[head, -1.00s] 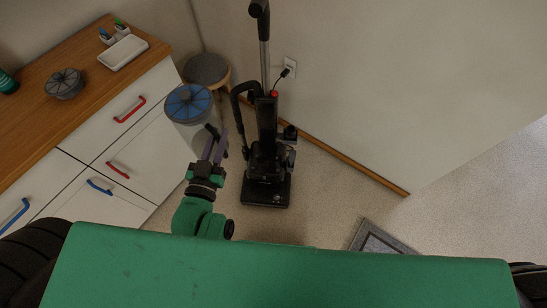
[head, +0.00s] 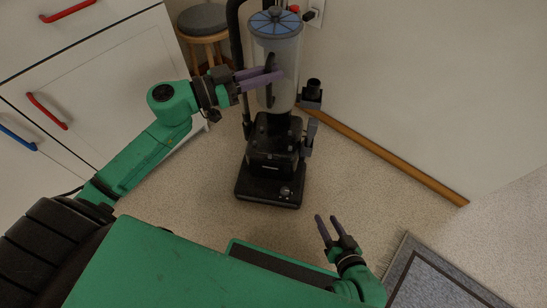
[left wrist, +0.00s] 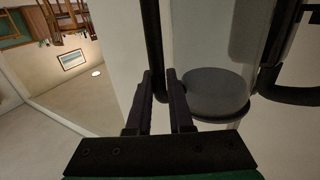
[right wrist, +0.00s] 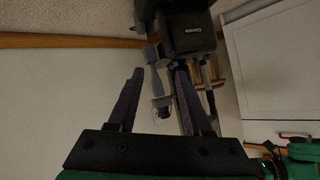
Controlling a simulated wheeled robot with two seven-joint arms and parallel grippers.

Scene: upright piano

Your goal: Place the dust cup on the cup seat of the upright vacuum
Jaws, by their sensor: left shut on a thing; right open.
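The dust cup (head: 288,52), a clear cylinder with a blue lid, is upright in front of the black upright vacuum (head: 272,160). My left gripper (head: 277,78) is shut on the cup's dark handle. The left wrist view shows the clear cup wall (left wrist: 205,40) and its grey round bottom beside the fingers. The cup's lower end is over the vacuum's base in the head view. The cup hides the seat, and I cannot tell whether they touch. My right gripper (head: 331,229) is open and empty, low in front of the vacuum; the vacuum (right wrist: 188,32) also shows in the right wrist view.
A grey stool (head: 203,19) stands behind left of the vacuum, beside the white cabinet (head: 90,85). A wall with wooden skirting (head: 395,165) runs at the right. A grey rug (head: 440,278) lies at the lower right.

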